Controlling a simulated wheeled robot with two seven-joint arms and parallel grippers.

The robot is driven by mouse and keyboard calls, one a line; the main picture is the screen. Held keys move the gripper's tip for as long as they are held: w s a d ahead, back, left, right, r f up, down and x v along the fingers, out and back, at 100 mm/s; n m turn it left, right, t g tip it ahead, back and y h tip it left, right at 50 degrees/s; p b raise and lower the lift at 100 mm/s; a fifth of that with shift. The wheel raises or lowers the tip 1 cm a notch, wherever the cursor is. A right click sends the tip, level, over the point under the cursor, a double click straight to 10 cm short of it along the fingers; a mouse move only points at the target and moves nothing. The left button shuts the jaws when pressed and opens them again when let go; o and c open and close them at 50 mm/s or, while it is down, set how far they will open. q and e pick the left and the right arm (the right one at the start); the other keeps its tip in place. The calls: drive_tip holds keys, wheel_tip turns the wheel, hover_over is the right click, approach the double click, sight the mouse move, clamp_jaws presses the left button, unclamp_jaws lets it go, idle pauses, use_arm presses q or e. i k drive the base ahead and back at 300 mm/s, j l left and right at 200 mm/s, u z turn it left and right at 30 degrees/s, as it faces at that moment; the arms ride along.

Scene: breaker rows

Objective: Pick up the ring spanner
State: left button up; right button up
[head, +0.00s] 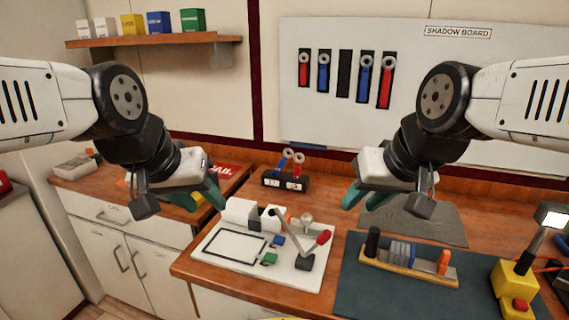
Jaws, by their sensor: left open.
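Several ring-ended spanners are in the head view. A blue-handled spanner (286,160) and a red-handled spanner (298,165) stand in a small black block (285,181) on the wooden counter. More red and blue ones hang on the white shadow board (410,60), where one black outline (344,73) is bare. My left gripper (207,202) is open and empty, left of the block and nearer to me. My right gripper (360,203) looks open and empty, right of the block. Neither touches a spanner.
A white panel (225,262) with a lever and small coloured blocks lies in front. A dark mat (400,295) holds a wooden rack (408,270); a yellow lamp base (513,285) stands at right. A shelf (150,40) with coloured boxes is at upper left.

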sight(280, 165)
drive_tip(key=i+j+u, duration=0.25)
drive_tip(key=j, duration=0.15)
drive_tip(key=j+u, duration=0.25)
drive_tip(key=j, duration=0.15)
drive_tip(key=i+j+u, duration=0.2)
drive_tip(key=i+j, duration=0.05)
drive_tip(key=j, duration=0.1)
